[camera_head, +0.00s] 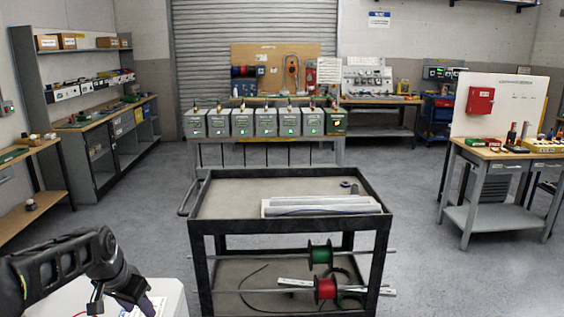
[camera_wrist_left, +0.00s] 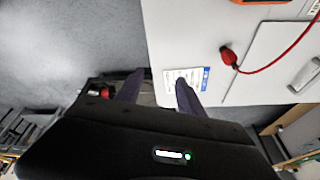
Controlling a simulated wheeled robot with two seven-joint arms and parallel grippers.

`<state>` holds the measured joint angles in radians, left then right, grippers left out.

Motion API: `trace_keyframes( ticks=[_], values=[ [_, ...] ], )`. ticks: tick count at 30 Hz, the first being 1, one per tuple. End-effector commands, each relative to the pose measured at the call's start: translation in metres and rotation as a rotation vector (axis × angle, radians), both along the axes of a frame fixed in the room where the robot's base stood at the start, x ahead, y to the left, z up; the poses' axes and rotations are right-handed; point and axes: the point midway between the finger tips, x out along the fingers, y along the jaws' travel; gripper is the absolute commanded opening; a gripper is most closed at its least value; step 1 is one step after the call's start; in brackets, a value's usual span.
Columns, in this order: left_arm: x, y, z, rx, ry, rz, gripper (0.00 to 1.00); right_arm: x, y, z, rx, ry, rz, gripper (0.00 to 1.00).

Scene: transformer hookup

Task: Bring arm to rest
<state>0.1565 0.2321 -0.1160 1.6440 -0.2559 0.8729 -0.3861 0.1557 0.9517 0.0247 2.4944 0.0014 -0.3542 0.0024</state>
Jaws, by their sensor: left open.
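My left arm comes in at the lower left of the head view, bent at a black joint. My left gripper (camera_head: 128,303) points down in front of a white box top at the bottom edge, and the arm partly hides it. In the left wrist view my left gripper (camera_wrist_left: 158,92) shows two dark fingers set apart with nothing between them. Past the fingertips is a white cabinet (camera_wrist_left: 190,30) with a label. A red plug (camera_wrist_left: 228,56) with a red cable sits on its face. My right gripper is in neither view.
A black cart (camera_head: 235,200) stands in the middle, with white channels (camera_head: 320,205) on top and green (camera_head: 320,255) and red (camera_head: 326,289) wire spools below. A row of grey transformers (camera_head: 265,122) stands behind it. Benches line both sides. Open floor lies on the right.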

Motion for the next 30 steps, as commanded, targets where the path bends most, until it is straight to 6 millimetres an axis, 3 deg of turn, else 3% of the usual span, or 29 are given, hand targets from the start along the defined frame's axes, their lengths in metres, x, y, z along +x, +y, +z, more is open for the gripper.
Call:
trace_keyframes(
  ticks=[5,6,10,14,18,21,24,27,30],
  values=[
    [0.020,-0.053,-0.071,-0.098,-0.080,0.065,0.45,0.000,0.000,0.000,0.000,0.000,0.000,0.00],
    [0.020,-0.070,-0.093,-0.128,-0.091,0.085,0.45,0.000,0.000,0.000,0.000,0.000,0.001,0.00],
    [-0.001,-0.135,-0.174,-0.243,-0.098,0.167,0.45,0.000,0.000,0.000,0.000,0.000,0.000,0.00],
    [-0.055,-0.194,-0.246,-0.333,-0.053,0.249,0.45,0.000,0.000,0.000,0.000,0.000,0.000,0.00],
    [-0.139,-0.246,-0.303,-0.389,0.050,0.310,0.45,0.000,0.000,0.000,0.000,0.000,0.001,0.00],
    [-0.198,-0.271,-0.326,-0.403,0.146,0.316,0.45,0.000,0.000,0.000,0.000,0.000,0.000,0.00],
    [-0.244,-0.287,-0.339,-0.407,0.241,0.300,0.45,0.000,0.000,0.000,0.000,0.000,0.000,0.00],
    [-0.272,-0.298,-0.346,-0.409,0.304,0.285,0.45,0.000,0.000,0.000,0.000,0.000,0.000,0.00],
    [-0.282,-0.302,-0.350,-0.410,0.330,0.279,0.45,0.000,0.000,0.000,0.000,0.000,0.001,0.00]
  ],
)
